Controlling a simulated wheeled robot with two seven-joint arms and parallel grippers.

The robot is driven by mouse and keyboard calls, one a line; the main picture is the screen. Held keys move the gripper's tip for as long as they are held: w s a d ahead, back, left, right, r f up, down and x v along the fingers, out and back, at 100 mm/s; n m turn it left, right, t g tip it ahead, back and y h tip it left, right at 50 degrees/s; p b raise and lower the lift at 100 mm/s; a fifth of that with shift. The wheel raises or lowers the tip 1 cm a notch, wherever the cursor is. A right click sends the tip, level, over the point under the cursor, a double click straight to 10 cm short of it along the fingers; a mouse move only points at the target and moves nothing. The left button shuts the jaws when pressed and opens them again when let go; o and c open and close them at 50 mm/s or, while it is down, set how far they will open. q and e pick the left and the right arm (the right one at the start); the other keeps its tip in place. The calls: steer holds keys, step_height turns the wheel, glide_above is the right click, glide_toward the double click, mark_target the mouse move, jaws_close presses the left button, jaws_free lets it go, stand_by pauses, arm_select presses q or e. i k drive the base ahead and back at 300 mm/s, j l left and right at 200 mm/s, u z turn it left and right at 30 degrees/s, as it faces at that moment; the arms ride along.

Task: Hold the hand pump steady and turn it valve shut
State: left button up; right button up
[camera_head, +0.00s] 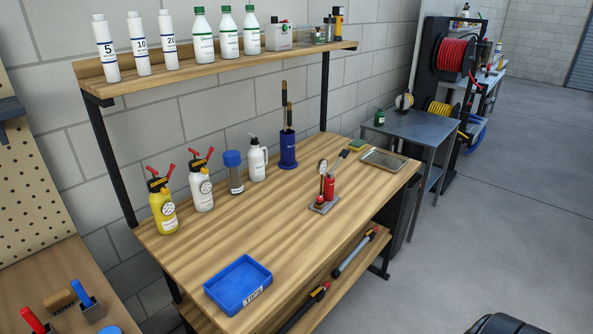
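A small hand pump (329,188) stands on the wooden workbench, right of the middle. It has a red cylinder, a round gauge on a stem, a grey base plate (319,209) and a lever with a dark grip (344,153) slanting up to the right. A small red part (320,199) low at its front left may be the valve knob. It is too small to tell whether it is open or shut. Neither gripper is in view, and nothing touches the pump.
Yellow (162,211) and white (201,193) sprayer bottles stand at the bench's left. A blue tray (238,285) lies at the front left, a blue holder (288,151) at the back and a shallow metal tray (384,160) at the right. Bench middle is clear.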

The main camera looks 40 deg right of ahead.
mark_target(330, 199)
steer(key=i+l+u, duration=0.2)
steer(key=l, duration=1)
steer(key=l+u, duration=0.2)
steer(key=l, duration=1.05)
